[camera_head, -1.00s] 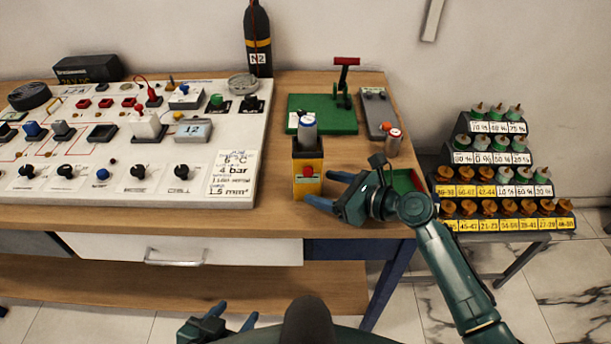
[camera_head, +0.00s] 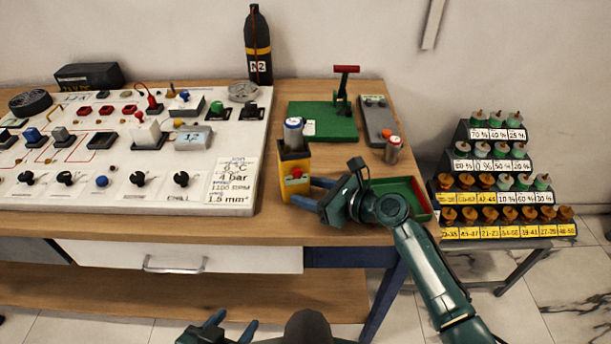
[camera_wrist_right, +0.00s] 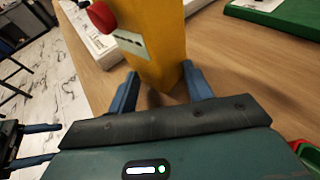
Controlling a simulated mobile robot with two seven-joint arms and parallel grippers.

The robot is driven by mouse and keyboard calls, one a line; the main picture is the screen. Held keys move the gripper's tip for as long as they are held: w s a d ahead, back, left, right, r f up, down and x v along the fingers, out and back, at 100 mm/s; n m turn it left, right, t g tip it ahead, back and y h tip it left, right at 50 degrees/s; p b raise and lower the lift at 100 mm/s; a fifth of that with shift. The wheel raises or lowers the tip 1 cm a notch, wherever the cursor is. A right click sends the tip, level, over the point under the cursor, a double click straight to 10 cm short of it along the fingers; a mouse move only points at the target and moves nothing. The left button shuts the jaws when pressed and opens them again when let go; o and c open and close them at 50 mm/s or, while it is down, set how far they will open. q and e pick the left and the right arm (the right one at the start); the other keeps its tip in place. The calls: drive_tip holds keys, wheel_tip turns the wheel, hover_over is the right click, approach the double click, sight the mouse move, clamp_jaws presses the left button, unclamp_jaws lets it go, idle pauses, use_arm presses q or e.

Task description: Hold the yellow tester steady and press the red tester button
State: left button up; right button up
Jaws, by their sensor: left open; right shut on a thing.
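The yellow tester (camera_head: 293,180) stands near the table's front edge, leaning slightly, with a silver and blue cylinder (camera_head: 293,134) in its dark top. Its red button (camera_head: 296,172) is on the front face; it also shows in the right wrist view (camera_wrist_right: 101,17). My right gripper (camera_head: 303,190) is shut on the lower part of the tester, one finger on each side in the right wrist view (camera_wrist_right: 160,72). Nothing covers the button. My left gripper (camera_head: 231,323) is open and empty, low in front of the table, partly cut off by the picture's lower edge.
A control panel (camera_head: 232,185) with knobs fills the table's left. Behind the tester are a green plate (camera_head: 330,125) with a red-handled lever and a grey block (camera_head: 377,122). A small canister (camera_head: 393,150) and a green-red tray (camera_head: 418,190) lie right. A stepped rack (camera_head: 500,190) stands beyond.

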clamp_jaws()
drive_tip(key=c, duration=1)
unclamp_jaws()
drive_tip(key=o, duration=0.6)
unclamp_jaws()
use_arm(q)
drive_tip(key=shift+o, duration=0.5)
